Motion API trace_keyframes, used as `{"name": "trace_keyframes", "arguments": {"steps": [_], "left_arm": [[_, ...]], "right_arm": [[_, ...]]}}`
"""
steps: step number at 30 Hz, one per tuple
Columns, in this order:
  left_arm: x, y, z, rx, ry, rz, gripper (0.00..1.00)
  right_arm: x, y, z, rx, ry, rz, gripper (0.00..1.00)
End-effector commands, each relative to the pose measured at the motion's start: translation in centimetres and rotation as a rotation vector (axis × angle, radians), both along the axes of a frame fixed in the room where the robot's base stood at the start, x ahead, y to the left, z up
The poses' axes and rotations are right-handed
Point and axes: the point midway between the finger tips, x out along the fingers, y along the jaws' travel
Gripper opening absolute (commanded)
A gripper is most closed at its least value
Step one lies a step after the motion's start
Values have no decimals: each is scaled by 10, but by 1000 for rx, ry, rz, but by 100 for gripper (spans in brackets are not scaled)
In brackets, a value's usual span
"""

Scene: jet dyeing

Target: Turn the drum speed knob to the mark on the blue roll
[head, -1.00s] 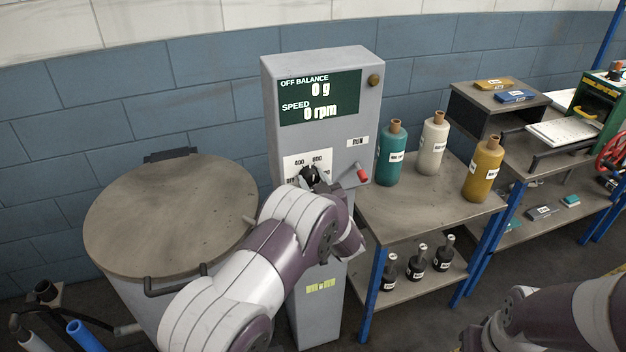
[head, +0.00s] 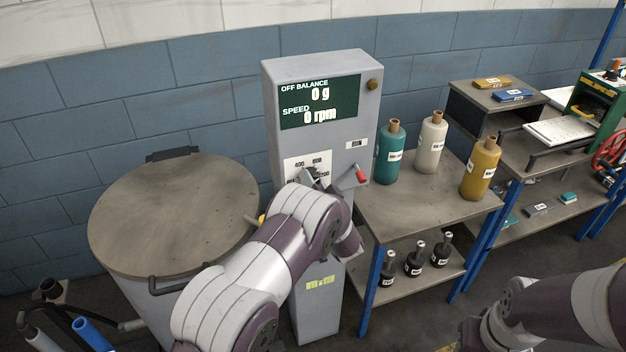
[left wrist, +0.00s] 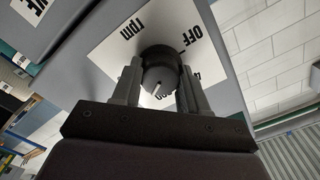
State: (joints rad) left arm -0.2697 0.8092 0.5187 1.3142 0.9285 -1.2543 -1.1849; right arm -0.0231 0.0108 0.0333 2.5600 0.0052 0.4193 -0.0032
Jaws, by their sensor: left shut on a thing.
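The drum speed knob (left wrist: 160,76) is round and black with a short white line on its face. My left gripper (left wrist: 158,88) is shut on the knob, one finger on each side. In the head view my left gripper (head: 313,179) partly hides the knob. The control box display (head: 320,101) reads speed 0 rpm. A blue roll (head: 88,334) stands at the lower left; I see no readable mark on it.
A red-tipped lever (head: 361,175) and RUN label sit right of the dial. The lidded drum (head: 170,215) stands left of the box. A table (head: 425,206) with teal, white and yellow bottles stands right. My right forearm enters at the lower right.

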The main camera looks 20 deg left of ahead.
Motion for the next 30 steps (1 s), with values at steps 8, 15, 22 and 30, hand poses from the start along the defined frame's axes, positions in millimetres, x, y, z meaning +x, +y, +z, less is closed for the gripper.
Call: {"name": "trace_keyframes", "arguments": {"steps": [8,15,22,30], "left_arm": [[0,-1,2,200,134,-2,13],[1,-1,1,333,224,-3,13],[1,-1,0,409,275,-3,13],[1,-1,0,442,296,-3,13]], "right_arm": [[0,0,10,0,0,0,43],[0,0,15,0,0,0,43],[0,0,17,0,0,0,43],[0,0,18,0,0,0,43]]}}
